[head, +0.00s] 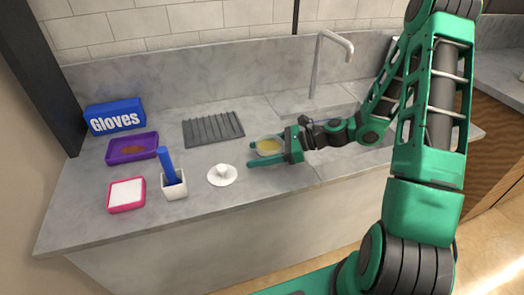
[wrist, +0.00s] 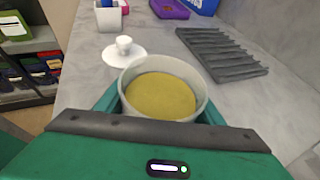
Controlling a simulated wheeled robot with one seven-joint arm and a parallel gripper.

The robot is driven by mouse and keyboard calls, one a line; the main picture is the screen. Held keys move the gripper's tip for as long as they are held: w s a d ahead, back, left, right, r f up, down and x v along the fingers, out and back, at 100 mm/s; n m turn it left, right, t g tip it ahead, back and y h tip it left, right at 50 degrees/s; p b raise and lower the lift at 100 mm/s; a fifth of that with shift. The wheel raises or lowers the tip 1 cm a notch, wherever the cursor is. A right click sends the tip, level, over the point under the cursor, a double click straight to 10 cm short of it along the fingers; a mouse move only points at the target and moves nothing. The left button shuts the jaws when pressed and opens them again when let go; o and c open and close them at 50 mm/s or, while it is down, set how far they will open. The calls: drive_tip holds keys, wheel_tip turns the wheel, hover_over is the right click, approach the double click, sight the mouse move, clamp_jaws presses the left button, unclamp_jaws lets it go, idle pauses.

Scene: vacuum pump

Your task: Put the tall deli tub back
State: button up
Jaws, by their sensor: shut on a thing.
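The deli tub (head: 267,147) is a translucent whitish tub with a yellowish content. My gripper (head: 268,151) is shut on it, with one green finger on each side of the tub. In the wrist view the tub (wrist: 163,88) stands upright between the fingers, its rim open and the yellow content (wrist: 160,95) level. Its lower part is hidden by my gripper. I cannot tell whether its base touches the counter. A white lid-like disc with a knob (head: 222,175) lies on the counter left of the tub.
A grey ribbed drying rack (head: 213,128) lies behind and left. Further left are a blue gloves box (head: 115,117), a purple tray (head: 132,148), a pink-rimmed white container (head: 126,194) and a white holder (head: 174,186) with a blue handle. A tap (head: 320,65) rises behind the sink.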

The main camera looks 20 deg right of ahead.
drive_tip(key=o, duration=1)
drive_tip(key=v, duration=1.2)
drive_tip(key=shift+d, duration=0.1)
